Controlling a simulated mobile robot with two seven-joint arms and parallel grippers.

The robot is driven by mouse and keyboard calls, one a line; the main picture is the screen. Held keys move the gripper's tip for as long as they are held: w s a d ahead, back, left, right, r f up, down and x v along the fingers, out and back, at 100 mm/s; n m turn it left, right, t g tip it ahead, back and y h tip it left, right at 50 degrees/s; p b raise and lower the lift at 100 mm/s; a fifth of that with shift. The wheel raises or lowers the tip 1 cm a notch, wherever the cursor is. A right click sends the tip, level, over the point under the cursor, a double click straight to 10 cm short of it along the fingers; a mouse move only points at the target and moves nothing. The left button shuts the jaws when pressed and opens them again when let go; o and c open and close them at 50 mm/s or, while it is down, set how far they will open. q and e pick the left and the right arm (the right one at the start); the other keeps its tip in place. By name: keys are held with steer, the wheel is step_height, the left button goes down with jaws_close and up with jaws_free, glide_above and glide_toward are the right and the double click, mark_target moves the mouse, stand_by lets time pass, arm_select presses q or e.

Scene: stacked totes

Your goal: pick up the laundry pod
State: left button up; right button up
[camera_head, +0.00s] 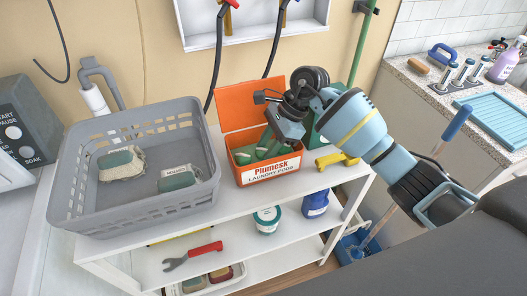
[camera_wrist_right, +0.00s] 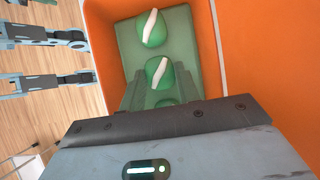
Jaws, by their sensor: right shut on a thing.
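The laundry pods are green with a white stripe and lie in an open orange Plumesk box (camera_head: 268,172) on the white shelf unit. In the right wrist view, one laundry pod (camera_wrist_right: 159,70) is between the fingers of my right gripper (camera_wrist_right: 160,84), which is shut on it. Another pod (camera_wrist_right: 153,28) lies apart beyond it, and part of a third (camera_wrist_right: 165,102) shows nearer the palm. In the head view my right gripper (camera_head: 272,142) reaches down into the box from the right and hides part of the pods. My left gripper is not in the head view.
The box's raised orange lid (camera_head: 245,106) stands behind the gripper. A grey basket (camera_head: 130,205) with soap-like packages is on the left. A yellow tool (camera_head: 336,160) lies right of the box. Tubs and a red wrench (camera_head: 193,256) are on the shelf below.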

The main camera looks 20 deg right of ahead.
steer(key=shift+c, duration=0.7)
step_height(320, 180, up, 10)
steer(key=s+d+f+n+g+h, duration=0.2)
steer(key=s+f+n+g+h, duration=0.1)
steer(key=s+n, duration=0.5)
steer(key=s+d+f+n+g+h, duration=0.2)
steer(key=s+d+f+n+h, duration=0.1)
steer(key=s+n, duration=0.6)
steer(key=shift+f+n+g, duration=0.3)
steer(key=shift+f+g, duration=0.1)
